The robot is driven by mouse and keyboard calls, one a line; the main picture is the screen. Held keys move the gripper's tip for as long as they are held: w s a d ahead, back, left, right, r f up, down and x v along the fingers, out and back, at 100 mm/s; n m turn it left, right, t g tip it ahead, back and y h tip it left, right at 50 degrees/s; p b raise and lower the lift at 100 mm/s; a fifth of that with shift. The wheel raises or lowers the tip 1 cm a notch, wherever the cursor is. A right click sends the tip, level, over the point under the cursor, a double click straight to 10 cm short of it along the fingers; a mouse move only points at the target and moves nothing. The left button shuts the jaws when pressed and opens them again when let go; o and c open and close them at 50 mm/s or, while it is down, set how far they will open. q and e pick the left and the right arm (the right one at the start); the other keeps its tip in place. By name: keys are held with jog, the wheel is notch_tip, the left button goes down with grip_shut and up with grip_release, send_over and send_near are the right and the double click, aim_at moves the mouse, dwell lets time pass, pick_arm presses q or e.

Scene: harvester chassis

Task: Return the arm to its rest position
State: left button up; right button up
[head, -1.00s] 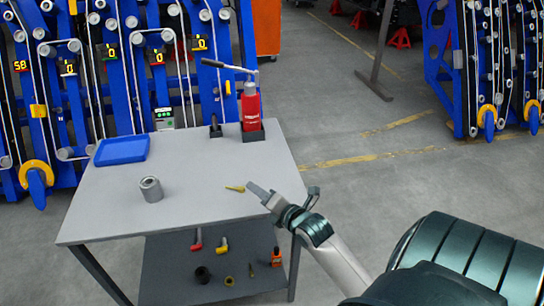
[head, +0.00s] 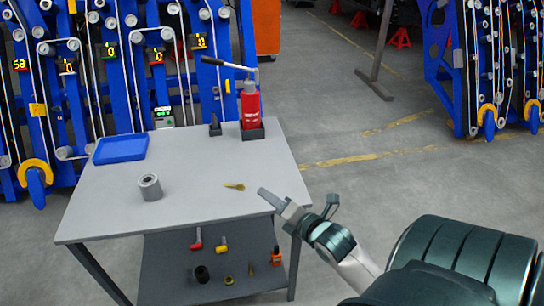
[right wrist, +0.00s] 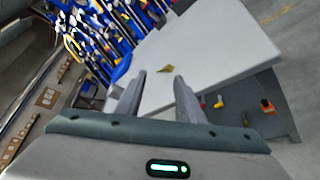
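My right gripper (head: 298,198) is at the right front edge of the grey table (head: 200,178), with its arm coming in from the lower right. In the right wrist view its two fingers (right wrist: 159,76) stand apart with nothing held between them. A small brass-coloured piece (head: 235,187) lies on the tabletop, left of the fingertips and apart from them; it also shows in the right wrist view (right wrist: 163,68). My left arm and gripper are not in view.
The table carries a blue tray (head: 121,148), a grey cylinder (head: 150,187) and a red bottle jack (head: 251,108). Several small tools and parts lie on its lower shelf (head: 165,262). Blue frames (head: 128,70) stand behind. The floor (head: 390,185) right of the table is clear.

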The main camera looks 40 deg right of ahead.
dwell(0.7)
jog(key=s+a+f+m+g+y, duration=0.1)
jog(key=s+a+f+m+g, duration=0.5)
jog(key=s+a+f+m, duration=0.35)
jog(key=s+a+f+m+g+y, duration=0.1)
jog(key=s+a+f+m+g, duration=0.5)
jog(key=s+a+m, duration=0.55)
jog(key=w+f+t, duration=0.2)
jog(key=w+f, duration=0.1)
jog(key=f, duration=1.8)
jog(key=s+a+f, duration=0.1)
jog(key=s+f, duration=0.2)
jog(key=f, duration=0.6)
jog(key=s+f+t+y, duration=0.1)
jog(key=s+f, duration=0.2)
jog(key=f, duration=0.6)
jog(key=shift+s+a+f+n, duration=0.3)
jog(key=shift+s+a+n, duration=0.1)
